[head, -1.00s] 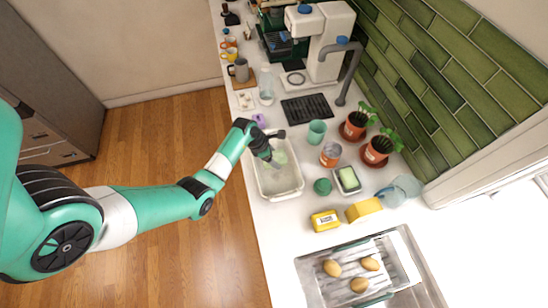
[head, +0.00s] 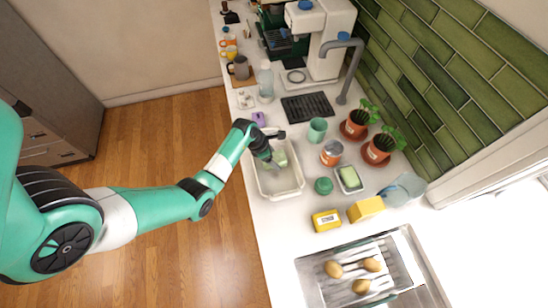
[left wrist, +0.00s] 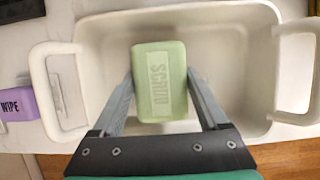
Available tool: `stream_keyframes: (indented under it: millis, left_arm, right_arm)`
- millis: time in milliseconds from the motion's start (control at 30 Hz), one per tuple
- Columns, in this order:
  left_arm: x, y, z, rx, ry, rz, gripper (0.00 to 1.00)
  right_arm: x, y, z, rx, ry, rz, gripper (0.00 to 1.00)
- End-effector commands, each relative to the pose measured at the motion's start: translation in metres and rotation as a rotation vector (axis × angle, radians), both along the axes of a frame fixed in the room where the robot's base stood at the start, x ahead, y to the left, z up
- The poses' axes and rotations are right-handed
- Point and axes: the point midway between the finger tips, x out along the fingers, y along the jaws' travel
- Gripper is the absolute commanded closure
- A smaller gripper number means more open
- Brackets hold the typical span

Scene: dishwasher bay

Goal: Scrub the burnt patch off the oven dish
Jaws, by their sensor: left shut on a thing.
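The oven dish (head: 291,190) is a white rectangular dish with a handle at each end, on the near side of the counter. It also fills much of the left wrist view (left wrist: 255,60). My left gripper (head: 272,160) reaches into it and is shut on a pale green sponge (head: 281,159). My right gripper is not in view.
A purple WIPE sponge (head: 258,118) lies beyond the dish. A green cup (head: 317,130), a tin (head: 331,153), a round green pot (head: 323,186) and a small tray (head: 349,178) stand to its right. Yellow boxes (head: 326,221) and a metal tray (head: 310,275) lie nearer.

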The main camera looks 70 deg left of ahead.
Motion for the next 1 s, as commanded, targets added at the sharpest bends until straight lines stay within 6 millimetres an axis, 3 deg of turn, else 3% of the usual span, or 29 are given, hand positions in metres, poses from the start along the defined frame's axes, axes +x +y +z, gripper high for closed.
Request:
stream_keyframes:
  millis: [833,1000]
  left_arm:
    - [0.0,0.0,-0.018,0.0,-0.001,0.0,0.68]
    - [-0.001,-0.005,-0.013,-0.001,0.002,-0.002,0.68]
  right_arm:
    - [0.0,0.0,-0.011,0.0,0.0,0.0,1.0]
    - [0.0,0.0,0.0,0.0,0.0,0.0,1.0]
